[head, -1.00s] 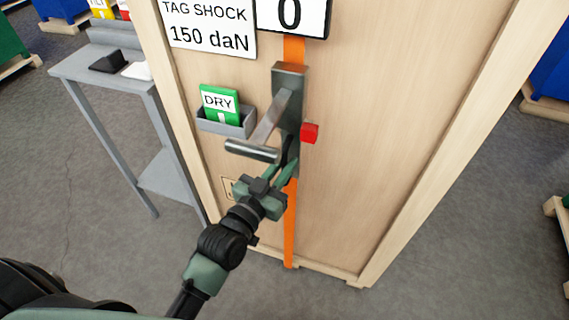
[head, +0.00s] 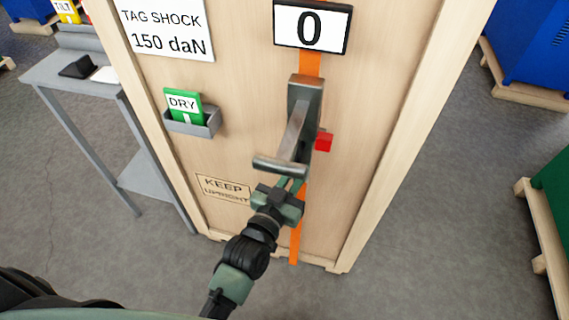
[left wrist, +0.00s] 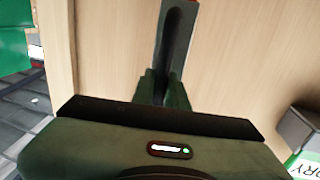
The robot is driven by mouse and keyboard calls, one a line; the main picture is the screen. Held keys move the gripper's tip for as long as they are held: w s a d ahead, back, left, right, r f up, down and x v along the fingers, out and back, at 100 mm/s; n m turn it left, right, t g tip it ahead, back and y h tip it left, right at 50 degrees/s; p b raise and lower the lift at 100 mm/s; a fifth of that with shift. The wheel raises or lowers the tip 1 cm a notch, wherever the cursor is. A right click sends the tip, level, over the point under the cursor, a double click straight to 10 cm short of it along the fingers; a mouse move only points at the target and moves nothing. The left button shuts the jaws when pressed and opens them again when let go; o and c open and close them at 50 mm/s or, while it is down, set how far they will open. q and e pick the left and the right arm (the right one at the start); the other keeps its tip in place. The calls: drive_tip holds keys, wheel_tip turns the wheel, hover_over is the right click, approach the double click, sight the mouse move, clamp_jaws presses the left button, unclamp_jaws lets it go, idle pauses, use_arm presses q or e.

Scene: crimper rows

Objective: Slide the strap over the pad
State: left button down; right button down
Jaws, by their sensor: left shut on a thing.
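The orange strap (head: 310,63) runs vertically down the front of a wooden crate, behind a grey steel tool with a lever (head: 306,92). Its lower length (head: 295,238) shows below my gripper. The lever ends in a crossbar (head: 280,165). My left gripper (head: 291,184) is just below the crossbar, at the tool's lower end. In the left wrist view, its fingers (left wrist: 166,90) are closed on a dark narrow part (left wrist: 174,52) in front of a grey plate. A red block (head: 324,140) sits at the tool's right side. I cannot make out a pad. My right gripper is out of view.
A display reading 0 (head: 311,27) and a TAG SHOCK 150 daN sign (head: 166,29) are on the crate (head: 240,100). A grey holder (head: 196,125) carries a green DRY packet (head: 184,105). A grey stand (head: 60,75) is left. Floor is clear before the crate.

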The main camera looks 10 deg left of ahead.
use_arm(q)
drive_tip(key=shift+d, duration=0.55)
drive_tip(key=c, duration=1.7)
unclamp_jaws()
drive_tip(key=shift+d, duration=0.1)
drive_tip(key=o, duration=0.3)
drive_tip(key=shift+d, duration=0.25)
drive_tip(key=shift+a, duration=0.15)
drive_tip(key=shift+s+a, duration=0.15)
drive_tip(key=shift+s, duration=0.05)
drive_tip(key=b+v, duration=0.1)
drive_tip(key=v, duration=0.6)
drive_tip(key=shift+s, duration=0.25)
